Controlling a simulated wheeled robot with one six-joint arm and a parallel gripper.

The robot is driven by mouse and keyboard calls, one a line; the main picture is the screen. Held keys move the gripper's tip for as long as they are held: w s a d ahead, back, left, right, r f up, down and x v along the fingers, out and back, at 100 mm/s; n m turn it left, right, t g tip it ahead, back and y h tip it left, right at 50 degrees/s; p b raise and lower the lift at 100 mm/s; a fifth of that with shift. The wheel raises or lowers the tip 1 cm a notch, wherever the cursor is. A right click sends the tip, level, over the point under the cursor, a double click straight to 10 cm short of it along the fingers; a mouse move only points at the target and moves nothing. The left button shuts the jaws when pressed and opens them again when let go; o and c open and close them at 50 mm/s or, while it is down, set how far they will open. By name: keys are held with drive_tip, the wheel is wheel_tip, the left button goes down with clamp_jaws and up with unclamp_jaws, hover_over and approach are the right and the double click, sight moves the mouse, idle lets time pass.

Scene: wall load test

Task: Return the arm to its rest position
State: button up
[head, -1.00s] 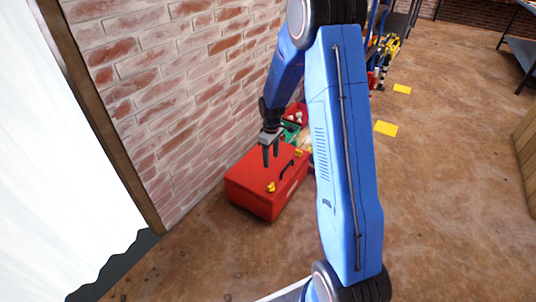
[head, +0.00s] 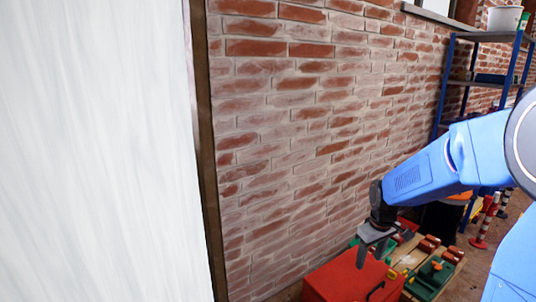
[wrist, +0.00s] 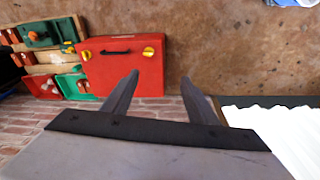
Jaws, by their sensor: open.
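My gripper (head: 372,250) is at the end of my blue arm at the lower right of the head view, in front of the brick wall. In the wrist view my gripper (wrist: 160,92) shows two dark fingers spread apart with nothing between them. A red toolbox (head: 345,278) with a dark handle stands on the floor below my gripper in the head view. It also shows in the wrist view (wrist: 120,72), beyond the fingers, with yellow latches. My gripper appears apart from it.
A brick wall (head: 300,130) runs behind my gripper, with a white panel (head: 95,150) at the left. Green and red cases (head: 430,275) sit right of the toolbox. A blue-framed shelf (head: 448,85) stands at the right. Brown floor (wrist: 230,55) is clear beside the toolbox.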

drive_tip(key=s+a+r+m+t, duration=0.1)
drive_tip(key=s+r, duration=0.3)
drive_tip(key=s, duration=0.5)
drive_tip(key=s+a+r+m+t, duration=0.1)
drive_tip(key=s+r, duration=0.3)
drive_tip(key=s, duration=0.6)
drive_tip(key=s+a+r+m+t, duration=0.1)
drive_tip(key=s+r, duration=0.3)
drive_tip(key=s, duration=0.5)
drive_tip(key=shift+s+a+m, duration=0.15)
drive_tip(key=shift+a+m, duration=0.35)
drive_tip(key=shift+m, duration=0.3)
